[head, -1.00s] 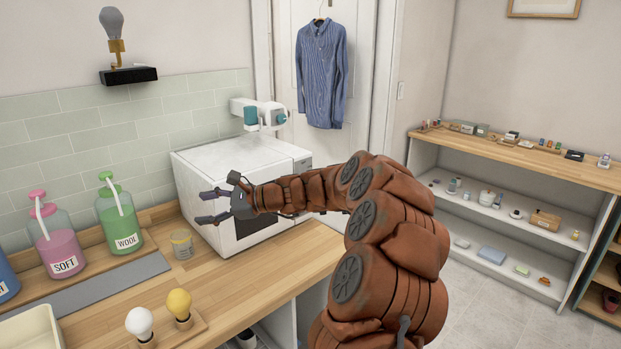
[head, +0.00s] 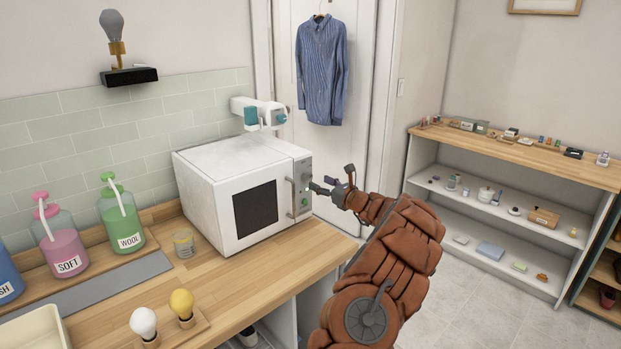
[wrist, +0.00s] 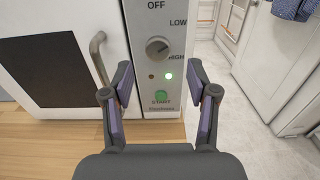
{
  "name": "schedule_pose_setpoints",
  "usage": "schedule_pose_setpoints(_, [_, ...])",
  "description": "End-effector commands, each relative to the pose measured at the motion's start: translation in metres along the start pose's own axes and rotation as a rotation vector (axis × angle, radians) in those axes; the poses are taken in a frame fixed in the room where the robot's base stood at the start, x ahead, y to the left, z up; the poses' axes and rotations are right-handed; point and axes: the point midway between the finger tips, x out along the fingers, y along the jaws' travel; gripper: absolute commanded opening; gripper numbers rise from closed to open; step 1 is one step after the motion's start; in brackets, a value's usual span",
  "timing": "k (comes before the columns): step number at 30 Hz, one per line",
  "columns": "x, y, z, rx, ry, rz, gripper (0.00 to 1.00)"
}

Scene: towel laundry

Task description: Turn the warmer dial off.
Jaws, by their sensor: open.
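The warmer (head: 227,190) is a white box with a dark window, standing on the wooden counter. Its grey control panel (wrist: 161,72) is on the right of its front. The dial (wrist: 157,48) is a round grey knob, with OFF printed above it, LOW at its upper right and HIGH at its right. Its pointer is slanted, seemingly toward the right. Below it, a green light (wrist: 169,77) is lit beside a dark one, above a green START button (wrist: 161,97). My gripper (wrist: 160,95) is open and empty, its fingers apart in front of the lower panel, below the dial.
A curved handle (wrist: 99,58) stands out on the warmer door, left of the panel. The WOOL bottle (head: 121,218), SOFT bottle (head: 62,240) and a small jar (head: 184,243) stand left along the counter. Open floor (head: 450,290) lies to the right.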

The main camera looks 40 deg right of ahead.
Motion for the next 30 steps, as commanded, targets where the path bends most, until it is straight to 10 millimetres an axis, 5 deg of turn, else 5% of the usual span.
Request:
schedule_pose_setpoints(15, [0.051,0.002,0.001,-0.002,0.002,0.004,0.59])
schedule_pose_setpoints(28, [0.056,0.002,0.0,0.0,0.001,0.003,0.59])
schedule_pose_setpoints(30, [0.056,0.002,0.0,0.0,0.001,0.003,0.51])
